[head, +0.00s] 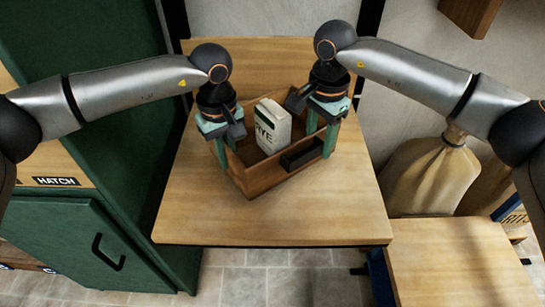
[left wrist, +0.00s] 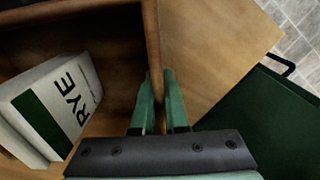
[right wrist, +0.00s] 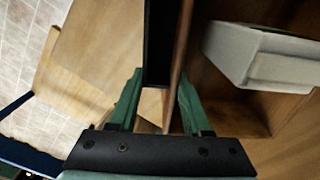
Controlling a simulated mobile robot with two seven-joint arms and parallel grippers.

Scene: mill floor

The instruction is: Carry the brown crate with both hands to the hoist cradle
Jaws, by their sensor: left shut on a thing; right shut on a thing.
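The brown crate (head: 268,176) is an open wooden box over the middle of the pale wooden table; whether it rests on the top or hangs just above it I cannot tell. A white and green packet marked RYE (head: 272,126) stands inside it and also shows in the left wrist view (left wrist: 62,100). My left gripper (head: 221,150) is shut on the crate's left wall, which runs between its fingers in the left wrist view (left wrist: 152,50). My right gripper (head: 321,140) is shut on the opposite wall (right wrist: 181,50). I cannot identify the hoist cradle in these views.
The wooden table (head: 320,220) has bare room in front of the crate. A green cabinet labelled HATCH (head: 75,225) stands at the left. A tied sack (head: 425,175) is at the right. Another wooden surface (head: 455,265) lies at the lower right, with tiled floor (head: 285,283) between.

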